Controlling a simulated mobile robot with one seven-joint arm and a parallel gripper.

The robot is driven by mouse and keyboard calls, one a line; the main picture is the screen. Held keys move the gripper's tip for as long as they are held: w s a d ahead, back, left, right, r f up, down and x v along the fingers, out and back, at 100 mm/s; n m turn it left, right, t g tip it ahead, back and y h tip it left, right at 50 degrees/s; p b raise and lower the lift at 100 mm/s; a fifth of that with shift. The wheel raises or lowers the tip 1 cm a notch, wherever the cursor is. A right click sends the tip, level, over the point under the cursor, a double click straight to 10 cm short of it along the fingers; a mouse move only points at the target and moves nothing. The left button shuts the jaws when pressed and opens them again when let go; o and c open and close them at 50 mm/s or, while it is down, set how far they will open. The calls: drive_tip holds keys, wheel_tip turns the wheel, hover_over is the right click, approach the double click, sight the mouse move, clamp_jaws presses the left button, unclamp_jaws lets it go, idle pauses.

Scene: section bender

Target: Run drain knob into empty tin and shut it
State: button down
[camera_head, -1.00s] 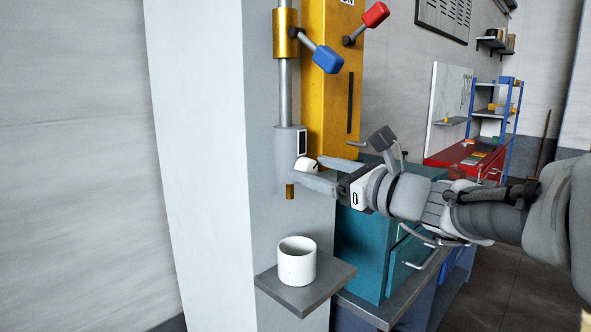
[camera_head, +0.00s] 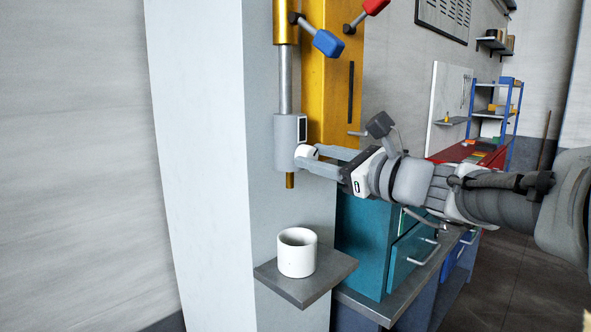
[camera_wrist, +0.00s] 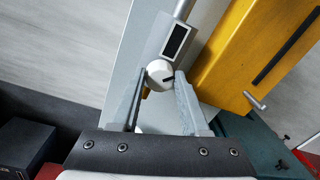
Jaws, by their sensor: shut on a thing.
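The drain knob (camera_head: 306,152) is a small round white knob on the right side of a grey cylinder (camera_head: 288,142) on a vertical pipe. In the wrist view the knob (camera_wrist: 160,73) has a dark mark on its face. My gripper (camera_head: 311,158) is shut on the knob, one finger on each side; in the wrist view the fingertips (camera_wrist: 161,80) flank it. A brass outlet (camera_head: 290,181) points down below the cylinder. The white tin (camera_head: 297,256) stands upright and open on a grey shelf below the outlet. Its bottom inside is hidden; I see no stream.
A blue-handled lever (camera_head: 328,43) and a red-handled lever (camera_head: 376,6) stick out above my gripper. A yellow column (camera_head: 328,100) stands right behind. A teal cabinet (camera_head: 362,240) stands right of the tin's shelf (camera_head: 322,278).

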drive_tip(key=n+b, duration=0.3)
drive_tip(key=b, duration=0.1)
drive_tip(key=n+b, duration=0.3)
drive_tip(key=b, duration=0.1)
drive_tip(key=n+b, duration=0.3)
drive_tip(key=b, duration=0.2)
drive_tip(key=shift+f, duration=0.25)
drive_tip(key=shift+r, duration=0.1)
drive_tip(key=shift+c, duration=2)
unclamp_jaws()
drive_tip(key=v, duration=1.7)
drive_tip(key=shift+d+f, duration=0.25)
